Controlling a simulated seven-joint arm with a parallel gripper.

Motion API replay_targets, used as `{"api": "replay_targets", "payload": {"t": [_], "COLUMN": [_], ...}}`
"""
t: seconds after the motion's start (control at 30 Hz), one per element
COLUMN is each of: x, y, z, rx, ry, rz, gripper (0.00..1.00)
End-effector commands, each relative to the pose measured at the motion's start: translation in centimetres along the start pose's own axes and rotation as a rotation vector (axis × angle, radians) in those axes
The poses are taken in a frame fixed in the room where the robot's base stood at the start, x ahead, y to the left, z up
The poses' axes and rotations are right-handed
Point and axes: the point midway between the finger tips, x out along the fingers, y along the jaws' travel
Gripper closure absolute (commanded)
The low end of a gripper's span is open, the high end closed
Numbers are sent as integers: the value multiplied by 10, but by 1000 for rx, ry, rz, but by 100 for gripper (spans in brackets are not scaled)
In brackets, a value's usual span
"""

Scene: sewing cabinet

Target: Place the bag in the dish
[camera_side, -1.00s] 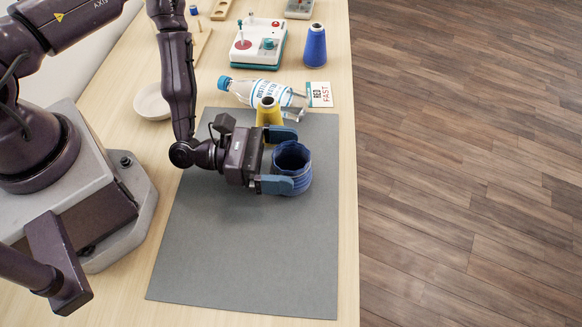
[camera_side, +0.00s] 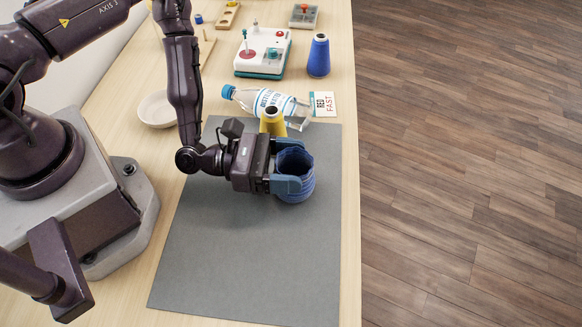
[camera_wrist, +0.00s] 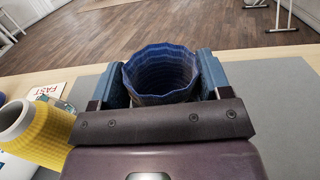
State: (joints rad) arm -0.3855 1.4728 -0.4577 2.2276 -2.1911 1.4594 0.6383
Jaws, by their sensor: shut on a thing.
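The bag (camera_side: 296,168) is a blue, ribbed, open-topped pouch standing upright on the grey mat. In the wrist view the bag (camera_wrist: 160,75) sits between the two blue fingers, and its open mouth shows. My gripper (camera_side: 287,164) is shut on the bag, with a finger on either side; it also shows in the wrist view (camera_wrist: 160,88). The dish (camera_side: 157,109) is a shallow cream bowl on the wooden table, left of the mat and behind my arm. The dish looks empty, though my arm is close to its right edge.
A white machine (camera_side: 263,53) and a blue cone (camera_side: 318,56) stand farther back. The front of the grey mat (camera_side: 240,260) is clear.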

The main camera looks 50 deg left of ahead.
Motion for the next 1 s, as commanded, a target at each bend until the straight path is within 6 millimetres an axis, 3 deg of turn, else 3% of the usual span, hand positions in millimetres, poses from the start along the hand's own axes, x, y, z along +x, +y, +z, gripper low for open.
{"api": "replay_targets", "payload": {"t": [0.4, 0.73, 0.87, 1.0], "x": [0, 2, 8, 9], "y": [-3, -9, -28, -71], "z": [75, 94, 107, 126], "rx": [5, 4, 11, 20], "ry": [-2, 0, 5, 23], "rz": [-1, -30, -158, -456], "gripper": [56, 56, 56, 56]}}
